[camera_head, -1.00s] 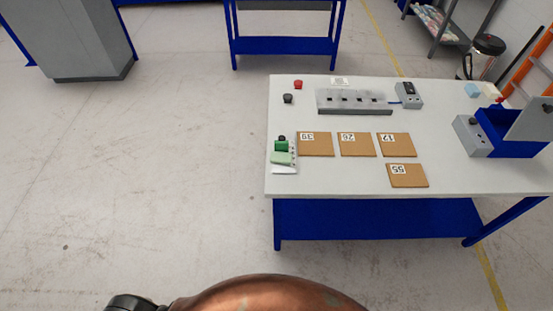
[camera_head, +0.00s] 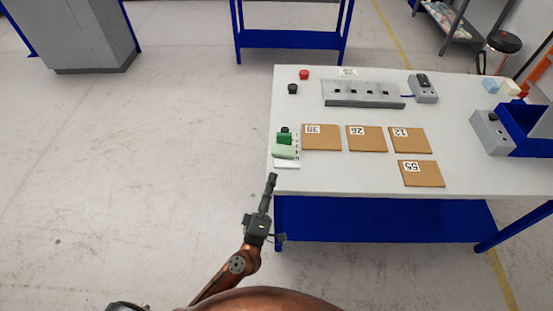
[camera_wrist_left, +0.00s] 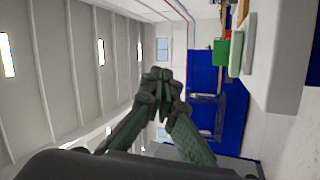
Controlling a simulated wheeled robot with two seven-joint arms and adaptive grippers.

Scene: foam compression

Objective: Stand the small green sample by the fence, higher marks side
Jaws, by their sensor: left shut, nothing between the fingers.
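A small dark green block (camera_head: 284,138) stands at the table's left edge in the head view. A larger pale green block (camera_head: 285,152) lies just in front of it. A white plate (camera_head: 287,165) with small dark marks along its right side lies under and beside them. I cannot make out a separate fence. My left gripper (camera_head: 272,179) is shut and empty, in front of the table's left corner, apart from the blocks.
Several brown numbered tiles (camera_head: 321,137) lie right of the blocks. A grey slotted block (camera_head: 362,95), a control box (camera_head: 423,88) and a blue-grey device (camera_head: 491,131) stand farther back and right. The table's front left edge (camera_head: 330,194) is close to my gripper.

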